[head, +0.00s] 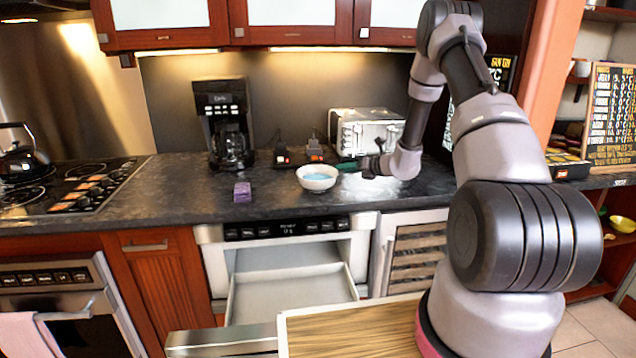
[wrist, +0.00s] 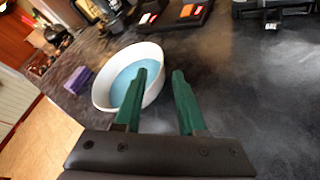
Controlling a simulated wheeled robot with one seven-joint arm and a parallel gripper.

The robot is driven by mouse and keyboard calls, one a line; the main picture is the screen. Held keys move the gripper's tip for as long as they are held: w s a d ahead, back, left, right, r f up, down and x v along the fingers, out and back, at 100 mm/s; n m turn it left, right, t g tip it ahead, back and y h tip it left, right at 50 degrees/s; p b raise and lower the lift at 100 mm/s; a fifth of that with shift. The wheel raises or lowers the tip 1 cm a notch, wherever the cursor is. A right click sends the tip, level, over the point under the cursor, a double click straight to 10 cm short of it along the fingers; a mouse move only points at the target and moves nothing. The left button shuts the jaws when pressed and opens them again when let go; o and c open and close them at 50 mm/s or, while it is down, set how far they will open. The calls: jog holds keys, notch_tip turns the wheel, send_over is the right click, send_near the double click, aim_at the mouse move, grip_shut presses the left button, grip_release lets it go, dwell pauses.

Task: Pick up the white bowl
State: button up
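The white bowl (head: 317,178) with a light blue inside stands upright on the dark countertop (head: 270,196), above the open microwave drawer. My gripper (head: 345,167) reaches in from the right at the bowl's right rim. Its two green fingers (wrist: 161,74) are apart with a gap between them. The left finger overlaps the bowl's right rim in the wrist view; I cannot tell whether it touches. Nothing is visibly held.
A purple block (head: 242,192) lies left of the bowl. A coffee maker (head: 226,125) and a toaster (head: 366,131) stand behind. Two small dark items with red lights (head: 282,158) sit close behind the bowl. The drawer (head: 290,295) is open below.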

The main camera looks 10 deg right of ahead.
jog(key=x, duration=0.5)
jog(key=shift+w+a, duration=0.2)
jog(key=shift+a, duration=0.05)
grip_shut()
dwell(1.2)
